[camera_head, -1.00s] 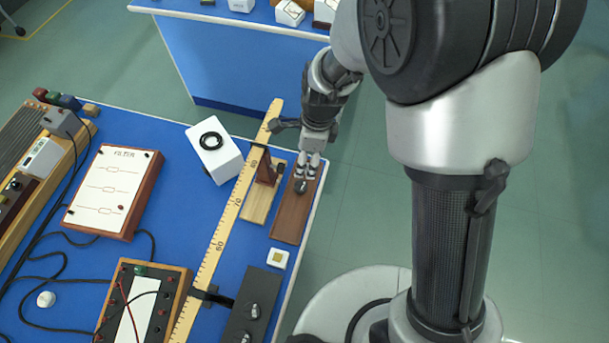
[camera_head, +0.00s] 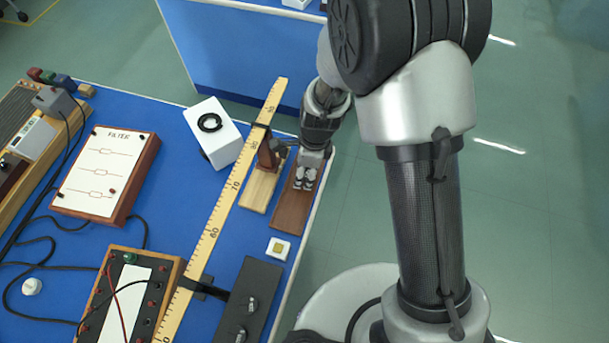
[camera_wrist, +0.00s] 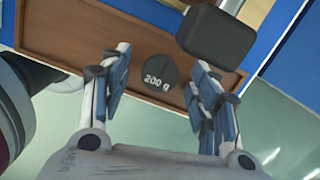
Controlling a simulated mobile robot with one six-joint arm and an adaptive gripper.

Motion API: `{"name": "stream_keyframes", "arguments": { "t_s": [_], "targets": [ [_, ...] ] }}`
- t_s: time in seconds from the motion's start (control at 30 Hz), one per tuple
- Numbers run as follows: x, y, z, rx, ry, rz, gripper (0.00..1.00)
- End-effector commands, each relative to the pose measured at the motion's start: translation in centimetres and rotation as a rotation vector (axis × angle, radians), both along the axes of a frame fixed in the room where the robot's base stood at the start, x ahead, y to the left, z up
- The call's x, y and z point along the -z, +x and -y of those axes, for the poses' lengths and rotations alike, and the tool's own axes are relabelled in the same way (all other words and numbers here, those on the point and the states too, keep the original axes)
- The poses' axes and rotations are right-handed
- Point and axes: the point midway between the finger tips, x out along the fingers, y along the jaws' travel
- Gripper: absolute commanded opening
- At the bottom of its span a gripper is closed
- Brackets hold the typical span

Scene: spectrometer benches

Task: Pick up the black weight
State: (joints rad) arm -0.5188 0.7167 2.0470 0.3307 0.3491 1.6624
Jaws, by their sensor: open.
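The black weight (camera_wrist: 161,74) shows in the wrist view as a dark round disc marked "200 g". It rests on a brown wooden board (camera_wrist: 70,30), which also shows in the head view (camera_head: 290,212) at the right edge of the blue table. My gripper (camera_wrist: 162,100) is open, with its fingertips on either side of the weight and a gap visible at both sides. In the head view my gripper (camera_head: 305,180) is low over the board and hides the weight.
A dark block (camera_wrist: 218,38) stands close beside the weight in the wrist view. A long yellow ruler (camera_head: 222,215), a white box with a black ring (camera_head: 225,150) and a small white square piece (camera_head: 278,248) are nearby. The table's right edge is close, with green floor beyond.

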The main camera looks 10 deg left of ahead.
Motion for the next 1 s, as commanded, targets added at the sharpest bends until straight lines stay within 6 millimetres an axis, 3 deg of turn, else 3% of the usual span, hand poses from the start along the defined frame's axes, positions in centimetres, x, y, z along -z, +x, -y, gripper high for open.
{"name": "stream_keyframes", "arguments": {
  "t_s": [0.2, 1.0],
  "targets": [
    [0.04, 0.05, -0.04, -0.001, 0.0, 0.001, 0.56],
    [0.03, 0.04, -0.02, 0.0, 0.0, 0.001, 0.03]
  ]
}}
